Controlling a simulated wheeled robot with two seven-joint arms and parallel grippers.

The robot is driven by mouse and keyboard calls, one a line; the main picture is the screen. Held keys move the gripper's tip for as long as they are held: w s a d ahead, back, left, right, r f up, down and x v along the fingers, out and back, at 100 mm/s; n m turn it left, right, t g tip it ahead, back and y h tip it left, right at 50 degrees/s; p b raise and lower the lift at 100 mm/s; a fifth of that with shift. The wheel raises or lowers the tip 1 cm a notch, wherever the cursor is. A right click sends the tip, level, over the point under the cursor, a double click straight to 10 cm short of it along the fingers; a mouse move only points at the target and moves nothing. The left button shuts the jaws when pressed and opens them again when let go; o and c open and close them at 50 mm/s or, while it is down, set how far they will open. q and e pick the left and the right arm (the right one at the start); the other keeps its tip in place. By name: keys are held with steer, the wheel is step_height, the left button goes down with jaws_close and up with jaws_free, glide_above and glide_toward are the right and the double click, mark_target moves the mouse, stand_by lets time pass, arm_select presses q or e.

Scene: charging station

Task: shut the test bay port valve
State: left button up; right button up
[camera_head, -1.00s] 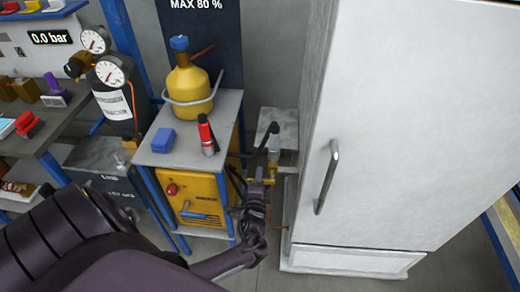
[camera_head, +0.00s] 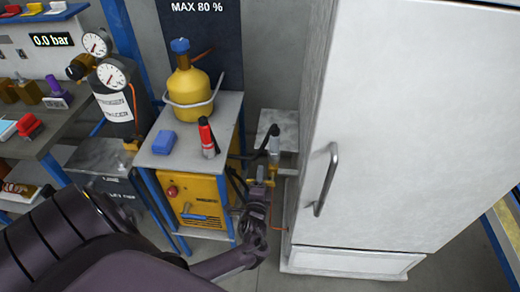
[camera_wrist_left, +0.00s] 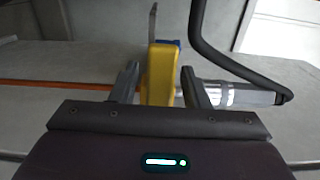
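The port valve shows as a small yellow and brass fitting (camera_head: 273,172) low between the yellow cart and the white cabinet, mostly hidden by my left gripper (camera_head: 261,178). In the left wrist view, a yellow part (camera_wrist_left: 159,75) of it, with blue behind and a thin grey metal tab above, stands upright between the two fingers of my left gripper (camera_wrist_left: 160,82). The fingers are apart on either side of the yellow part, close to it; I cannot tell whether they touch it. My right gripper is not in view.
A white cabinet (camera_head: 420,120) with a handle stands close on the right. On the left, a cart top (camera_head: 173,150) bears a yellow cylinder (camera_head: 190,85), a blue block (camera_head: 163,141) and a red and black tool (camera_head: 208,137). A dark hose (camera_wrist_left: 232,65) bends beside the fitting.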

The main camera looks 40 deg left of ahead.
arm_select(q)
steer(key=v, duration=0.8)
steer(key=shift+w, duration=0.1)
stand_by(0.4)
steer(key=s+d+f+n+g+h, duration=0.25)
steer(key=s+f, duration=0.35)
steer(key=f, duration=0.5)
steer(key=s+d+f+n+g+h, duration=0.15)
steer(key=s+f+g+h, duration=0.35)
steer(key=f, duration=0.7)
steer(key=s+d+f+n+g, duration=0.2)
steer(key=s+f, duration=0.1)
steer(key=s, duration=0.5)
steer(key=s+d+f+n+g+h, duration=0.1)
steer(key=s+f, duration=0.3)
steer(key=s, duration=0.4)
steer(key=s+d+f+n+g, duration=0.2)
steer(key=s+d+f+g, duration=0.1)
steer(key=s, duration=0.5)
steer(key=shift+f+n+g+h, duration=0.35)
steer(key=shift+f+g, duration=0.1)
steer(key=shift+f, duration=0.25)
steer(key=shift+s, duration=0.1)
